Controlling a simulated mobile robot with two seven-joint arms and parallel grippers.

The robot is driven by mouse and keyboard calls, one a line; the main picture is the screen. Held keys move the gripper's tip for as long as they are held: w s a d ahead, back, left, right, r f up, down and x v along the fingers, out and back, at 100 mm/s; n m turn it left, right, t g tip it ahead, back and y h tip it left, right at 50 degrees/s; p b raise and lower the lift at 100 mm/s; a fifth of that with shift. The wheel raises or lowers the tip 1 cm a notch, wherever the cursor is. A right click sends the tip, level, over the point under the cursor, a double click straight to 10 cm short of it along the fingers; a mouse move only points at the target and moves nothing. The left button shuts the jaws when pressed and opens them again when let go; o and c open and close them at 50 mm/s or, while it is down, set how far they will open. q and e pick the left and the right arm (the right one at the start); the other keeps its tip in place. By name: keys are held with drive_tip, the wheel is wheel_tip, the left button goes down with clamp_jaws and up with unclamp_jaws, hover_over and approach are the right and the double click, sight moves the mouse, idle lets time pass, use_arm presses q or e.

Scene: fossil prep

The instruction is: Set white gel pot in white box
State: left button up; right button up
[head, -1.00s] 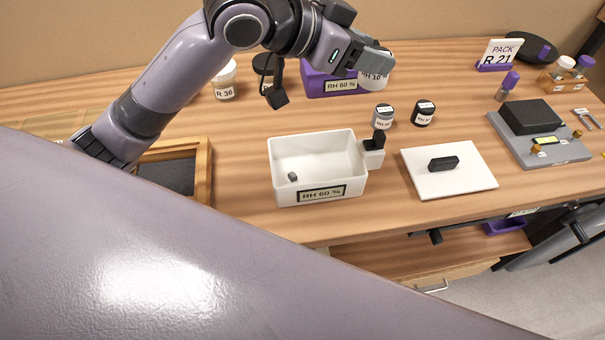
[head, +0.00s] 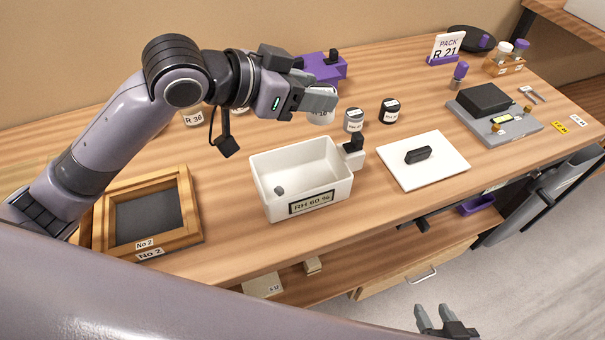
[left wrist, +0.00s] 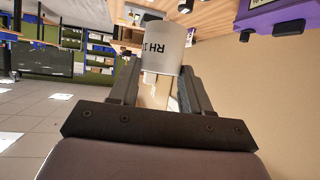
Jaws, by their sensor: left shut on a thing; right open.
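The white box (head: 330,193), labelled RH 60 %, stands open on the table with a small grey cube (head: 279,190) inside. My left gripper (head: 322,98) is shut on the white gel pot (head: 321,118), above the table behind the box's back right part. In the head view the fingers hide most of the pot. In the left wrist view the pot (left wrist: 163,45) sits between both fingers, with an RH label partly readable. My right gripper (head: 442,318) is open and empty at the bottom, in front of the table.
A small white holder with a black top (head: 352,155) is at the box's right corner. A white lid with black handle (head: 440,170) lies to the right. A grey-lidded jar (head: 354,121) and black-lidded jar (head: 390,111) stand behind. A wooden frame (head: 185,220) is left.

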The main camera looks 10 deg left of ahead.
use_arm(q)
wheel_tip(320, 180, down, 17)
drive_tip(key=shift+f+b, duration=0.15)
drive_tip(key=shift+b, duration=0.7)
drive_tip(key=shift+f, duration=0.15)
drive_tip(key=shift+s+f, duration=0.15)
drive_tip(key=shift+f, duration=0.4)
drive_tip(key=o, duration=0.8)
drive_tip(key=shift+s+f, duration=0.1)
drive_tip(key=shift+f, duration=0.15)
drive_tip(key=shift+a+r, duration=0.1)
drive_tip(key=shift+r, duration=0.6)
drive_tip(key=v, duration=1.1)
drive_tip(key=shift+s+a+r, duration=0.1)
drive_tip(key=shift+a+r, duration=0.1)
drive_tip(key=shift+r, duration=0.25)
